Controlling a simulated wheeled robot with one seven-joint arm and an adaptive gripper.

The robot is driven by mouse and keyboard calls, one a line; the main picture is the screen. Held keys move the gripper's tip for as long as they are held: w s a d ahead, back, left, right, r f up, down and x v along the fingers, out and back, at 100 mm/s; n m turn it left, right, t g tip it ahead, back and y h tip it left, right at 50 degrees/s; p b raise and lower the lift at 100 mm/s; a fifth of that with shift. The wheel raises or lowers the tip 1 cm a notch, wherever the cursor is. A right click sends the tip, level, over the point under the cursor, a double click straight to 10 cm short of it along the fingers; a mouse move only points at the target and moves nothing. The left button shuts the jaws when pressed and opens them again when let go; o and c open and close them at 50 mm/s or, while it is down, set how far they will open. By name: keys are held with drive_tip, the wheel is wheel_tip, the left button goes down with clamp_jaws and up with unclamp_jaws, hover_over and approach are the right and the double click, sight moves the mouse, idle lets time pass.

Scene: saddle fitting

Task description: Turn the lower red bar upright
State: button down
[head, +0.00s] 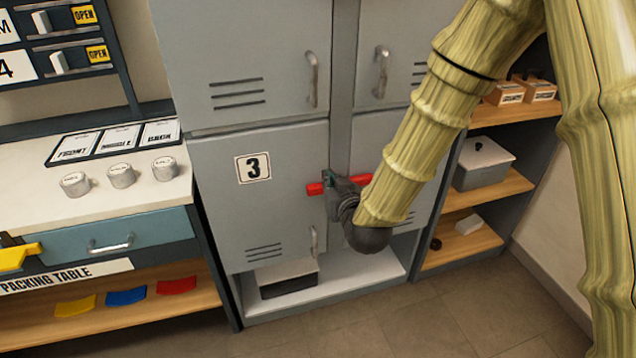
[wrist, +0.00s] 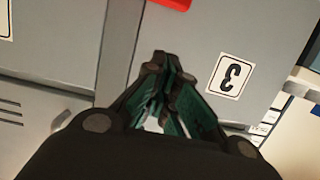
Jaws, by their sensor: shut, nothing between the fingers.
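A red bar (head: 315,189) lies about level across the front of the grey locker door marked 3, near its right edge. My gripper (head: 328,178) is in front of the bar in the head view and hides its middle; only the two ends show. In the wrist view, part of the red bar (wrist: 172,3) shows at the top edge, beyond my fingers. My gripper (wrist: 163,62) is shut there with its fingers together and nothing between them. Whether the fingertips touch the bar or the door, I cannot tell. No second red bar is in view.
The door with the number 3 label (head: 253,167) has a vertical handle (head: 314,241) below the bar. A packing table (head: 95,205) with several metal weights stands at the left. A shelf unit (head: 490,190) stands at the right. The floor (head: 400,330) in front is clear.

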approach(314, 174)
drive_tip(key=w, duration=0.1)
drive_tip(key=w+a+r, duration=0.1)
drive_tip(key=w, duration=0.1)
drive_tip(key=w+r, duration=0.1)
drive_tip(key=w, duration=0.1)
drive_tip(key=shift+w+a+r+p, duration=0.1)
drive_tip(key=shift+a+r+p, duration=0.1)
drive_tip(key=shift+a+p, duration=0.1)
wheel_tip(314, 174, down, 2)
drive_tip(key=shift+w+f, duration=0.1)
drive_tip(key=shift+w, duration=0.05)
drive_tip(key=shift+f, duration=0.95)
drive_tip(key=shift+f, duration=0.1)
